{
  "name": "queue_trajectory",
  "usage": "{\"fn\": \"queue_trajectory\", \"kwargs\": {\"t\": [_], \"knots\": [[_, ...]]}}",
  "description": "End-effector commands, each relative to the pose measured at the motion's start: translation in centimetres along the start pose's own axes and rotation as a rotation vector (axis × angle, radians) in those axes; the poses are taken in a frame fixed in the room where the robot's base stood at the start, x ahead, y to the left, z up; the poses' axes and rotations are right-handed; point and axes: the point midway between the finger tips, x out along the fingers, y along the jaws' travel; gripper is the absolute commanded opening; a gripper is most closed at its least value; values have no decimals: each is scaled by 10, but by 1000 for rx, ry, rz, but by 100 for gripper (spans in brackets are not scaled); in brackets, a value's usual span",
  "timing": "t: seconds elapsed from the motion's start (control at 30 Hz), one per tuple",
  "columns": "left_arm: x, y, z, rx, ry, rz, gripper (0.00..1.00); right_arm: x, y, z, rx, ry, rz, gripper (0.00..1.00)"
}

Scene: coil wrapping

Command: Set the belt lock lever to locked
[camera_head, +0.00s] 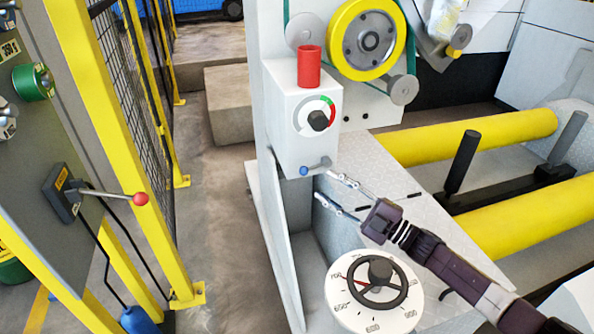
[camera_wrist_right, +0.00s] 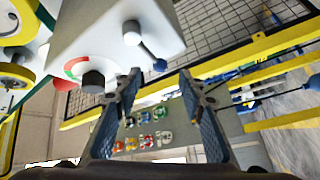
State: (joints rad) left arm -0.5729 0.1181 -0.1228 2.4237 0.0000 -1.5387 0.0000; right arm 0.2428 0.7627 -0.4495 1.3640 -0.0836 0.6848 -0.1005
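A small grey lever with a blue ball end (camera_head: 304,170) sits low on the front of a white control box (camera_head: 287,115) beside the belt wheels. No label on it can be read. In the right wrist view the blue ball (camera_wrist_right: 160,65) hangs off its grey pivot (camera_wrist_right: 132,34), in line with the gap between my fingertips. My right gripper (camera_head: 325,184) is open and empty, just below and right of the lever. Its fingers also show open in the wrist view (camera_wrist_right: 161,76). They appear apart from the lever. My left gripper is not in view.
The box carries a black dial knob (camera_head: 318,120) and a red cylinder (camera_head: 309,66). A numbered dial with a black handwheel (camera_head: 380,283) lies below my right gripper. A red-ball lever (camera_head: 140,199) stands on the left panel. Yellow rollers (camera_head: 470,137) lie at right.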

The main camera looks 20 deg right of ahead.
Motion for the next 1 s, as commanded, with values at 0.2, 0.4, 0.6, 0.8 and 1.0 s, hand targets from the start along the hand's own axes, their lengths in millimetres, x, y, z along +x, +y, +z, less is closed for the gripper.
{"fn": "queue_trajectory", "kwargs": {"t": [0.2, 0.4, 0.6, 0.8, 1.0], "knots": [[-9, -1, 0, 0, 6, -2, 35, 35, 1, -1, 0, 5, 3, 37], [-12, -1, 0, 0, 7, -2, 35, 61, 1, -1, -1, 4, 2, 37], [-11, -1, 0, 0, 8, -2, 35, 70, 0, -1, 0, 1, 1, 37], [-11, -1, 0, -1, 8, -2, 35, 71, 0, -1, 0, 2, 1, 37], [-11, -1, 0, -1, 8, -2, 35, 70, 0, -1, 0, 2, 1, 17]]}}
